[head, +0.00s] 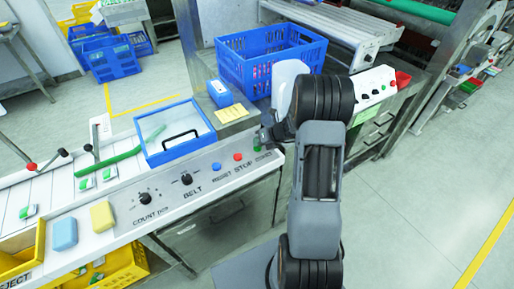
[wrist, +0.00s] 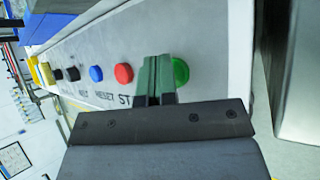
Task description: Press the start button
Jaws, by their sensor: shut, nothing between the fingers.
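The green start button (wrist: 181,71) sits at the end of the control panel's button row in the wrist view, just right of my gripper's fingertips (wrist: 157,62). My gripper is shut and empty, with the fingers pointing at the panel between the red stop button (wrist: 123,73) and the green button. The fingers overlap the green button's left edge; I cannot tell whether they touch it. In the head view my gripper (head: 264,135) is at the right end of the panel, by the START label.
A blue reset button (head: 216,166) and black knobs lie left along the panel (head: 165,205). A blue tray (head: 176,152) and a blue crate (head: 262,85) stand behind. A grey metal post (wrist: 300,70) is close on the right in the wrist view.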

